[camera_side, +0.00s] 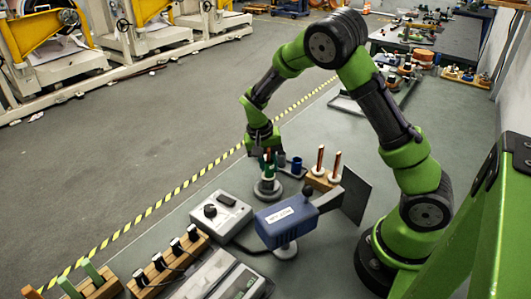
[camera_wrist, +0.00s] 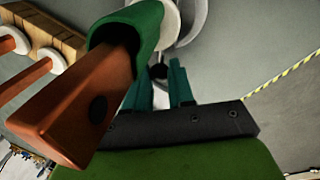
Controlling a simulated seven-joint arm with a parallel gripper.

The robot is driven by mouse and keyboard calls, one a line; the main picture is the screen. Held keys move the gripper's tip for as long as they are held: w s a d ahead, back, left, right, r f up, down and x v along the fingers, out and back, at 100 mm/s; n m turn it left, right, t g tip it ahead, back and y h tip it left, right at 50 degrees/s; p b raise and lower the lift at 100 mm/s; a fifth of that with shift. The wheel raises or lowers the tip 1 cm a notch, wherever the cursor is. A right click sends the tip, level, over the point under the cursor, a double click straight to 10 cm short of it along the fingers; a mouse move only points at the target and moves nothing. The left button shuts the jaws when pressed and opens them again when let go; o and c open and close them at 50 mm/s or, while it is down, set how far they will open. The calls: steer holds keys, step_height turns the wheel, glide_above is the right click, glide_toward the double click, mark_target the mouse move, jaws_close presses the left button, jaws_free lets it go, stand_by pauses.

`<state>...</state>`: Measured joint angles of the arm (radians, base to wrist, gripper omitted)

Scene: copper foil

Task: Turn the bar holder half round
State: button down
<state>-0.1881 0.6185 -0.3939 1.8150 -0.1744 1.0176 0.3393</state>
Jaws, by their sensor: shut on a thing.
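The bar holder (camera_side: 268,172) stands upright in the side view on a round grey base (camera_side: 266,189), with a white collar low on it. In the wrist view its green sleeve (camera_wrist: 143,20) fills the upper left, and a copper-coloured bar (camera_wrist: 85,112) with a dark round hole sticks out towards the camera. My gripper (camera_side: 265,156) is over the holder, pointing down. In the wrist view its two teal fingers (camera_wrist: 160,78) reach towards the white and grey parts behind the sleeve. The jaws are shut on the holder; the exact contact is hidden.
A wooden block (camera_side: 322,183) with two copper bars in white collars stands just right, beside dark blue cups (camera_side: 296,166). A blue labelled instrument (camera_side: 286,221), a grey knob box (camera_side: 221,215) and a black-pegged wooden rack (camera_side: 168,264) stand nearer the camera. A dark upright plate (camera_side: 356,195) is at right.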

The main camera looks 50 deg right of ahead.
steer(key=shift+s+d+m, duration=0.2)
steer(key=shift+s+m, duration=0.15)
steer(key=shift+m, duration=0.4)
steer(key=shift+s+d+m, duration=0.2)
steer(key=shift+s+m, duration=0.1)
steer(key=shift+m, duration=0.45)
steer(key=shift+s+d+m+g+y, duration=0.15)
steer(key=shift+s+m+y, duration=0.2)
steer(key=shift+m, duration=0.35)
steer(key=shift+s+m+g+y, duration=0.15)
steer(key=shift+s+m, duration=0.25)
steer(key=shift+m, duration=0.3)
steer(key=shift+s+m, duration=0.1)
steer(key=shift+m, duration=0.2)
steer(key=c, duration=1)
jaws_free()
steer(key=w+r, duration=0.3)
steer(key=r, duration=1.3)
steer(key=shift+a+r, duration=0.3)
steer(key=shift+w, duration=0.1)
